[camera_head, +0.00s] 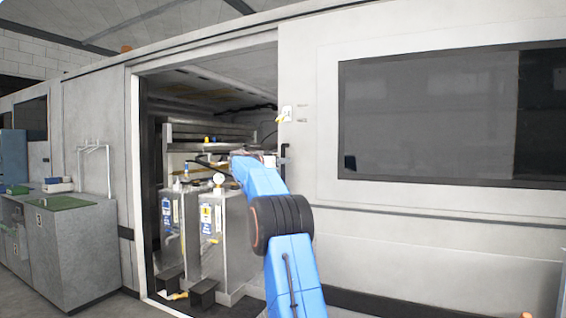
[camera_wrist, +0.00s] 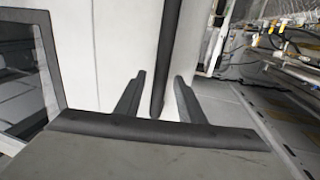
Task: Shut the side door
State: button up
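The side door (camera_head: 440,215) is a large pale panel with a dark window on the right of the head view. It stands open, with a wide doorway to its left. Its black vertical handle (camera_head: 284,155) is near its left edge. In the wrist view the door (camera_wrist: 95,50) fills the left and centre, and the handle (camera_wrist: 170,40) is a dark bar. My gripper (camera_wrist: 160,75) is open, with a finger on each side of the bar's lower end. No finger visibly touches the bar. In the head view my gripper is small and mostly hidden beyond my blue arm.
Inside the doorway stand metal tanks (camera_head: 222,240) with gauges and labels. The left door frame (camera_head: 131,170) is upright and bare. A grey cabinet (camera_head: 75,255) with a green top stands outside at the left. The opening between the frame and the door looks clear at its edge.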

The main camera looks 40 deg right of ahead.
jog(key=shift+w+d, duration=0.15)
jog(key=shift+d, duration=0.8)
grip_shut()
jog(key=shift+w, duration=0.1)
